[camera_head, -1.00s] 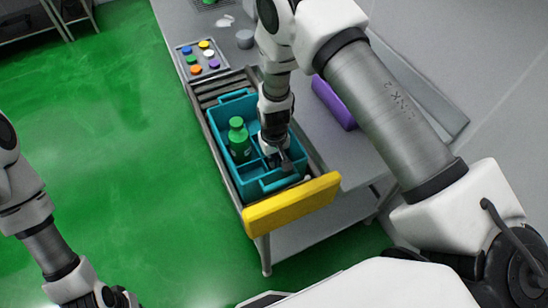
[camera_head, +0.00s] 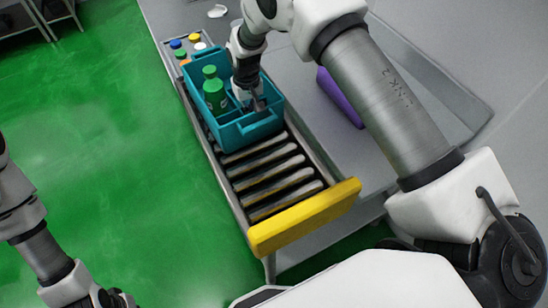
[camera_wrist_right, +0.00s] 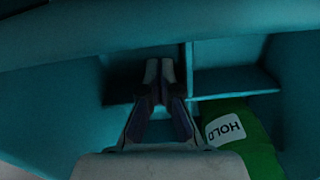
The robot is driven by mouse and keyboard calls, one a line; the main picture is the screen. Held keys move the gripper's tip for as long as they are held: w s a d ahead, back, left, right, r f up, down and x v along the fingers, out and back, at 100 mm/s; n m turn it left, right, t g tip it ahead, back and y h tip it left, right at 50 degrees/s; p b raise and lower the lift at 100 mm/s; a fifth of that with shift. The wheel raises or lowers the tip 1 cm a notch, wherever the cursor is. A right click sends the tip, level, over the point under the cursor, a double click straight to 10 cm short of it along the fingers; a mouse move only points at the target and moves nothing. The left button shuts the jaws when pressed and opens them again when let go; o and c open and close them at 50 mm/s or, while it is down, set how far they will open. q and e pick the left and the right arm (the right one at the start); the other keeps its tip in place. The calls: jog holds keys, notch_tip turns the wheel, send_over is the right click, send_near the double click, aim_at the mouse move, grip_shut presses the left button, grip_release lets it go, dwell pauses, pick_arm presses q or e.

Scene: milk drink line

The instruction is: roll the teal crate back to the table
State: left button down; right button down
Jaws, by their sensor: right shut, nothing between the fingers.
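The teal crate (camera_head: 247,131) sits on the roller track (camera_head: 268,178), at its far part by the tray of coloured discs. A green bottle (camera_head: 214,96) stands upright in the crate's left part. In the right wrist view the bottle (camera_wrist_right: 240,140) carries a white HOLD label. My right gripper (camera_head: 257,104) reaches down inside the crate, right of the bottle. In the right wrist view its fingers (camera_wrist_right: 159,70) are together and empty, close to the crate's inner wall and a divider. My left arm shows at the lower left, but its fingers are out of the picture.
A yellow end bar (camera_head: 305,216) closes the near end of the track, with bare rollers between it and the crate. A purple block (camera_head: 338,97) lies on the grey table right of the track. The disc tray (camera_head: 172,55) lies just beyond the crate. Green floor is clear at left.

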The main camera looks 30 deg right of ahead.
jog(key=shift+w, duration=0.65)
jog(key=shift+s, duration=0.1)
jog(key=shift+s+r, duration=0.1)
jog(key=shift+r, duration=0.05)
jog(key=shift+r, duration=0.1)
notch_tip(320, 180, up, 12)
